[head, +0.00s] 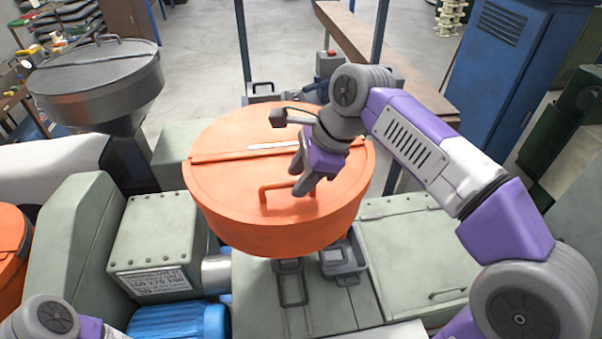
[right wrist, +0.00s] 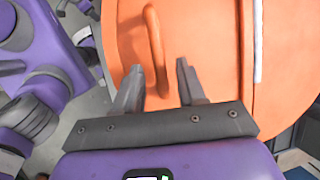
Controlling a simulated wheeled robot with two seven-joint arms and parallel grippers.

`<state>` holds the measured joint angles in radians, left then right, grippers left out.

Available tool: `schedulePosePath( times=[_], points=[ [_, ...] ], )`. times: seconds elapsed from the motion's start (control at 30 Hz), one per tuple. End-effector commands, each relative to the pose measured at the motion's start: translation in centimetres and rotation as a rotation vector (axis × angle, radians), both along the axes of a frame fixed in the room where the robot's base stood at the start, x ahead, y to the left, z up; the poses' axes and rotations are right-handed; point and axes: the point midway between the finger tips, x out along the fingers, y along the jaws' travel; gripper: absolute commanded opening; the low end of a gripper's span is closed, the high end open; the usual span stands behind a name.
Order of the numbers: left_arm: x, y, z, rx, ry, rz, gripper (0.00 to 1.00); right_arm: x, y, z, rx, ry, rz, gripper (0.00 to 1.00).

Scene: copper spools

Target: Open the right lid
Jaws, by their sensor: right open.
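The right lid (head: 225,180) is the flat orange top of a round orange drum (head: 290,238). It lies shut, with a seam across its middle. Its bent orange handle (head: 264,198) stands on the front half and also shows in the right wrist view (right wrist: 153,40). My right gripper (head: 297,182) is open and points down over the lid, at the handle's right end. In the right wrist view its fingers (right wrist: 158,68) lie on either side of the handle's lower end; I cannot tell whether they touch it. My left gripper is out of view.
A grey drum with a shut grey lid (head: 95,65) stands at the back left. Green machine housings (head: 160,240) and a green cover (head: 415,250) flank the orange drum. A blue motor (head: 180,320) is at the front. A dark post (head: 242,40) rises behind the drum.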

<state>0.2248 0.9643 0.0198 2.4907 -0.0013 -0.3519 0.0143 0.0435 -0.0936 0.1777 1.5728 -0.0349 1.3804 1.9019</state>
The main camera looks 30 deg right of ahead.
Motion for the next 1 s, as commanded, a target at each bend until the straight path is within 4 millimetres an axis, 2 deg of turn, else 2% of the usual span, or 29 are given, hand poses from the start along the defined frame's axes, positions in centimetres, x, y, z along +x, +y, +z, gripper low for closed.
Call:
schedulePosePath(
  times=[0.07, 0.33, 0.77, 1.0],
  points=[
    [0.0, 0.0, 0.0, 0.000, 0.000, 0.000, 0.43, 0.0, 0.0, 0.0, 0.000, 0.000, 0.000, 0.40],
    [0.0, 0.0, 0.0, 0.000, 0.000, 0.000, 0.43, 0.0, 0.0, 0.0, 0.000, 0.001, 0.001, 0.00],
    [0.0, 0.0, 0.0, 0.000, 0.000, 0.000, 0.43, 0.1, 0.0, 0.2, 0.000, 0.000, 0.001, 0.00],
    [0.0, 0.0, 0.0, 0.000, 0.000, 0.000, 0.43, 0.7, -0.2, 1.6, 0.001, -0.004, 0.001, 0.00]
  ],
)
